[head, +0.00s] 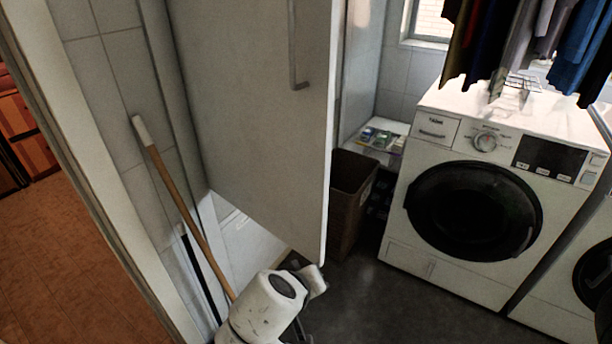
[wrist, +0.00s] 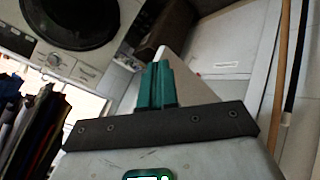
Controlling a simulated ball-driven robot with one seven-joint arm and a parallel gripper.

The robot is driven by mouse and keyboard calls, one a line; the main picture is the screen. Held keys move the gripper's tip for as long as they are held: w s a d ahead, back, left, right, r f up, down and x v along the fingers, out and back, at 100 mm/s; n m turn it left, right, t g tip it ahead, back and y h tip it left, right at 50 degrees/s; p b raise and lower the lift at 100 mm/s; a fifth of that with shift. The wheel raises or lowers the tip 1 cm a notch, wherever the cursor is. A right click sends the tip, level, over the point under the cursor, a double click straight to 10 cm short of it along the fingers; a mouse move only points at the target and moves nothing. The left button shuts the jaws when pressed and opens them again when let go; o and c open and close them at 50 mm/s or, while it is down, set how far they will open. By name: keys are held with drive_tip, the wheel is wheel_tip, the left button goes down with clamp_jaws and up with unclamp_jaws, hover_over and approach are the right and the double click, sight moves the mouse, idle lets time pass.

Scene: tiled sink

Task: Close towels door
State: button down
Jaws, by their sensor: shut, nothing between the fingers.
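The towels door (head: 255,120) is a tall, pale grey panel standing open in the head view, with a long vertical handle (head: 292,45) near its right edge. Behind its lower left edge a pale cabinet interior (head: 245,238) shows. My white arm is at the door's bottom corner. In the wrist view my gripper (wrist: 157,85) has green fingers, shut together and empty. A pale panel corner, which looks like the door (wrist: 190,75), is right beside and behind the fingertips. Whether they touch it, I cannot tell. The handle does not show in the wrist view.
A brown bin (head: 350,190) stands just right of the door. A white washing machine (head: 470,190) is farther right, under hanging clothes (head: 520,45). A wooden-handled broom (head: 180,195) leans on the left wall. Dark floor (head: 400,310) is clear in front of the washer.

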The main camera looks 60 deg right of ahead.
drive_tip(key=w+a+r+m+h+b, duration=0.2)
drive_tip(key=w+r+m+h, duration=0.35)
drive_tip(key=r, duration=0.55)
drive_tip(key=m+g+h+b, duration=0.2)
drive_tip(key=m+g+h, duration=0.2)
drive_tip(key=m, duration=0.3)
approach(320, 162)
drive_tip(key=d+p, duration=0.1)
drive_tip(key=d, duration=0.1)
drive_tip(key=d+p, duration=0.1)
drive_tip(key=d, duration=0.1)
drive_tip(key=d+p, duration=0.1)
drive_tip(key=d, duration=0.1)
drive_tip(key=shift+s+r, duration=0.3)
drive_tip(key=shift+s, duration=0.1)
drive_tip(key=shift+d+p, duration=0.3)
drive_tip(key=shift+d, duration=0.1)
drive_tip(key=shift+f, duration=0.1)
